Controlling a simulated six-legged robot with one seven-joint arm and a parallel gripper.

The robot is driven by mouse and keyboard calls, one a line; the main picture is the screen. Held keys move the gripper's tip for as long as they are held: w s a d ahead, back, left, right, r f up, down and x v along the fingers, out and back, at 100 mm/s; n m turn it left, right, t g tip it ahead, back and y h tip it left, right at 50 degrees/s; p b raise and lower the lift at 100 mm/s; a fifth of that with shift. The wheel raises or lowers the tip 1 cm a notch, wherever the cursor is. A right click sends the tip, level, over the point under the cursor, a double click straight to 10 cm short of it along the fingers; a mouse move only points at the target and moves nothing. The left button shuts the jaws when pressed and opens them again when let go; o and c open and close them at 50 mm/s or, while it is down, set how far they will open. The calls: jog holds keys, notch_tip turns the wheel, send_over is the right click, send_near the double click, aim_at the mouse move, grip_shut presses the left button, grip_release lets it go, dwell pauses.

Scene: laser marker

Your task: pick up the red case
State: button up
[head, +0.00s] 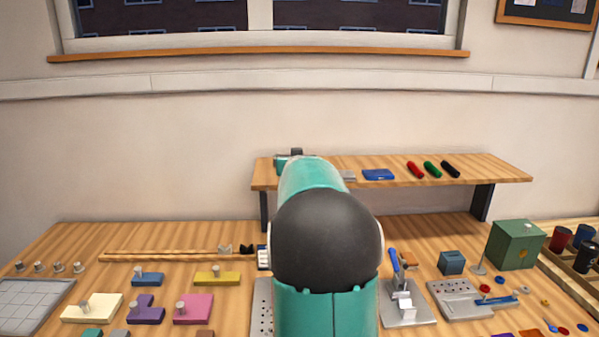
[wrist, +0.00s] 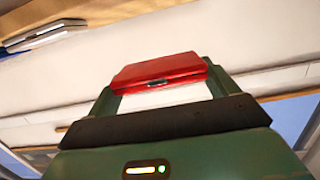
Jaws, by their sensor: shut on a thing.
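The red case (wrist: 160,71) is a small flat box with a silver clasp on its near edge. It shows in the wrist view between the fingertips of my gripper (wrist: 162,84). The two green fingers reach up to its left and right ends, and the gripper is shut on it. Behind it is pale wall, with no surface visible directly beneath it. In the head view my teal arm with its dark round joint blocks the middle, and I cannot make out the red case there.
A raised wooden shelf (head: 500,170) holds a blue case (head: 378,174) and red, green and black cylinders. The bench below is crowded with coloured blocks, a metal stand (head: 405,302) and a green box (head: 515,244). The wall above the shelf is clear.

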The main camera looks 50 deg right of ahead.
jog(key=s+a+r, duration=0.3)
jog(key=a+r, duration=0.2)
jog(key=a, duration=0.5)
jog(key=shift+r, duration=0.4)
